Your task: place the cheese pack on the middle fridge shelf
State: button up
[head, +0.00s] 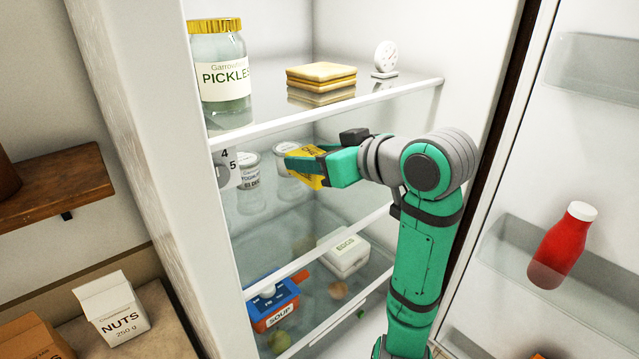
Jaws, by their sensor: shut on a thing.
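My gripper (322,160) is inside the open fridge, below the top shelf. It is shut on a yellow pack (304,181), which I take to be the cheese pack; dark print shows on it, and the green fingers hide part of it. The pack is held above the clear glass middle shelf (318,254), near the yogurt pots. I cannot tell whether it touches the shelf or a pot.
Yogurt pots (249,172) (290,162) stand behind and left of the pack. The top shelf (330,115) overhead holds a pickles jar (222,85), a yellow stack (321,74) and a white dial (385,58). Below are a soup box (274,308) and an egg box (344,255).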

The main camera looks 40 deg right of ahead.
jog(key=w+d+f, duration=0.1)
jog(key=f, duration=0.1)
jog(key=w+d+f, duration=0.1)
jog(key=d+f, duration=0.1)
jog(key=w+d+f, duration=0.1)
jog(key=f, duration=0.1)
jog(key=shift+d, duration=0.4)
jog(key=shift+w+d+f, duration=0.1)
jog(key=shift+f, duration=0.8)
jog(key=shift+w+d+f, duration=0.1)
jog(key=shift+f, duration=0.75)
jog(key=shift+f, duration=0.15)
jog(key=o, duration=1.3)
